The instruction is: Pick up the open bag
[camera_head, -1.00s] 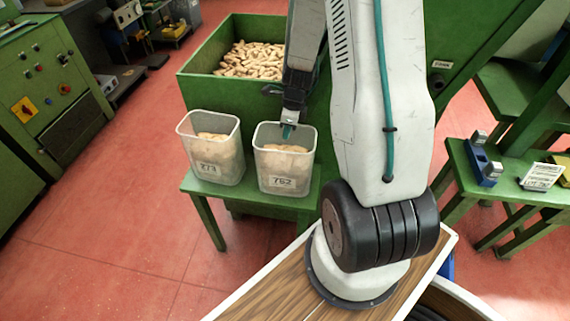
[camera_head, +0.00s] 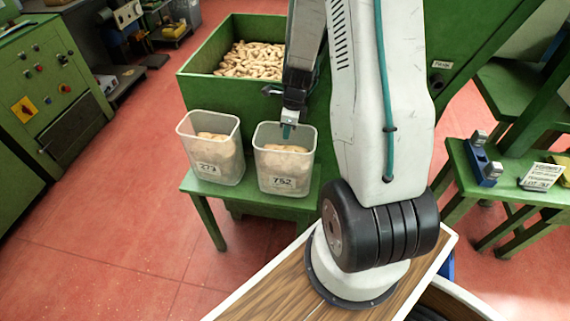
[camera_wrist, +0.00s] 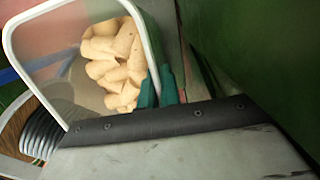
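No bag shows in these frames. Two open translucent bins holding corks stand side by side on a green bench: the left bin (camera_head: 217,172) and the right bin (camera_head: 287,183), whose label seems to read 752. My gripper (camera_head: 287,131) points down at the back rim of the right bin. In the wrist view, its teal fingertips (camera_wrist: 159,90) lie close on either side of the white rim of the right bin (camera_wrist: 143,28), and they look shut on it. Corks (camera_wrist: 116,60) fill part of that bin. The bin still rests on the bench.
The green bench (camera_head: 240,203) is low. A large green crate (camera_head: 205,88) of loose corks (camera_head: 250,60) stands behind the bins. A green machine (camera_head: 45,90) is at the left. A side table (camera_head: 460,160) with a blue tool (camera_head: 483,165) is at the right. Red floor is clear at front left.

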